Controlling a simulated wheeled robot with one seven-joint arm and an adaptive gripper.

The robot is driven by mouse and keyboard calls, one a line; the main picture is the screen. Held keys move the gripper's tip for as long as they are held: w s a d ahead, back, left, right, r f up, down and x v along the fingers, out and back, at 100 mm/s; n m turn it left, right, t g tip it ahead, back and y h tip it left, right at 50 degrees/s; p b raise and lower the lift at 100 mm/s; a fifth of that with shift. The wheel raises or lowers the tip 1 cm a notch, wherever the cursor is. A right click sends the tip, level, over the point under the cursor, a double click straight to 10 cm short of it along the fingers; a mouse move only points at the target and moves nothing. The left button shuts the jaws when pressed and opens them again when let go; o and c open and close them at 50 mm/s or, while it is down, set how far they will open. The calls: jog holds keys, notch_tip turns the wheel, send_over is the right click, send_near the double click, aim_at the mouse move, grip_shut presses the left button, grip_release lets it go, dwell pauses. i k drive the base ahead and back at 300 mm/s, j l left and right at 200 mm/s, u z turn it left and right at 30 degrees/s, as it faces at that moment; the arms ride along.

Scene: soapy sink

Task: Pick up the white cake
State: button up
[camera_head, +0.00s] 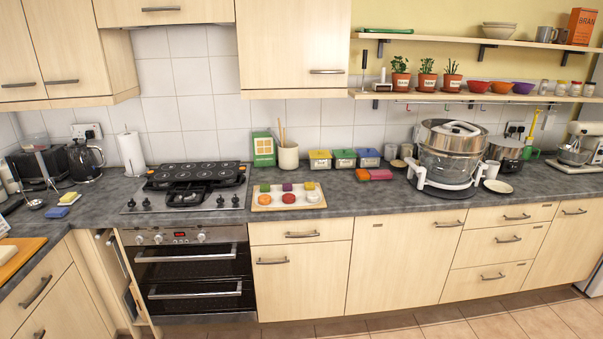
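The white cake (313,197) is a small, round, pale piece at the front right corner of a light tray (254,206). The tray lies on the grey worktop just right of the hob. A yellow piece (309,186) sits behind the white cake and a red one (289,198) sits to its left. A purple piece (287,187), a green piece (265,187) and an orange piece (265,199) share the tray. Nothing covers the white cake. My gripper is not in view.
Left of the tray are the hob (142,204) and a dark muffin tin (195,175). Behind it stand a green box (263,149) and a cream utensil pot (288,155). A large glass cooker (447,158) stands farther right. The worktop (370,200) right of the tray is clear.

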aim_at(312, 197)
jog(key=i+l+z, duration=0.1)
jog(key=i+z, duration=0.2)
jog(key=i, duration=0.6)
jog(key=i+j+z, duration=0.25)
jog(key=i, duration=0.6)
jog(key=i+l+u, duration=0.1)
jog(key=i+u, duration=0.15)
jog(key=i, duration=0.15)
jog(key=i+l+u, duration=0.25)
jog(key=i, duration=0.2)
jog(key=i+l+u, duration=0.25)
jog(key=i, duration=0.15)
